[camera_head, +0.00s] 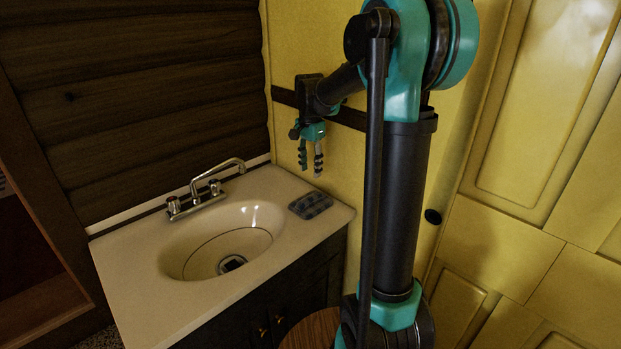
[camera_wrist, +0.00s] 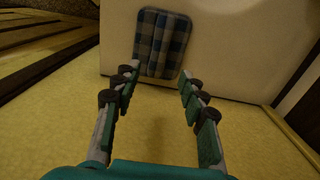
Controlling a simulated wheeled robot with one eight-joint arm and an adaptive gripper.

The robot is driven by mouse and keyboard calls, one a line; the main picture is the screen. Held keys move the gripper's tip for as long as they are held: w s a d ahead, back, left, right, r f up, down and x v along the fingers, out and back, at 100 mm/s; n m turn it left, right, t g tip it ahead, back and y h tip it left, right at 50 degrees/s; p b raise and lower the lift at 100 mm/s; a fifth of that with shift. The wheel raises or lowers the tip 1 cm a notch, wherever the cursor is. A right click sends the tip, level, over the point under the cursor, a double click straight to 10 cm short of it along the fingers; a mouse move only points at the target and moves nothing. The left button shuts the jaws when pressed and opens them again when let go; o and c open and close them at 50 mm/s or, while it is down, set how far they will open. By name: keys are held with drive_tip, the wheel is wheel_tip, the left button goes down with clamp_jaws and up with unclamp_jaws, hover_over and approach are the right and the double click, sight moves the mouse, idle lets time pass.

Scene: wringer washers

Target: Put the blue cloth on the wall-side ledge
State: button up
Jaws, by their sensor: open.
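A folded blue checked cloth (camera_head: 310,205) lies flat on the right end of the cream sink counter (camera_head: 130,262), near the yellow wall. It also shows in the wrist view (camera_wrist: 160,43), at the top centre, ahead of my fingers. My gripper (camera_head: 310,172) hangs with its fingers down above the back right of the counter, near the wall and above the cloth. In the wrist view my gripper (camera_wrist: 158,80) is open, with nothing between its fingers. A narrow pale ledge (camera_head: 150,203) runs behind the counter along the dark wood wall.
A chrome faucet (camera_head: 205,190) stands at the back of the counter, left of the cloth. The sink basin (camera_head: 222,245) is empty. The yellow wall (camera_head: 285,140) is close behind my gripper. The counter's left side is clear.

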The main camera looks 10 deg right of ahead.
drive_tip(key=s+d+f+n+t, duration=0.2)
drive_tip(key=s+f+n, duration=0.3)
drive_tip(key=s, duration=0.7)
drive_tip(key=s+d+f+n+t, duration=0.1)
drive_tip(key=s+f+n+t, duration=0.1)
drive_tip(key=s+f+n, duration=0.4)
drive_tip(key=s+f, duration=0.3)
drive_tip(key=s, duration=0.3)
drive_tip(key=shift+s+d, duration=0.25)
drive_tip(key=shift+d, duration=0.15)
drive_tip(key=shift+r, duration=0.1)
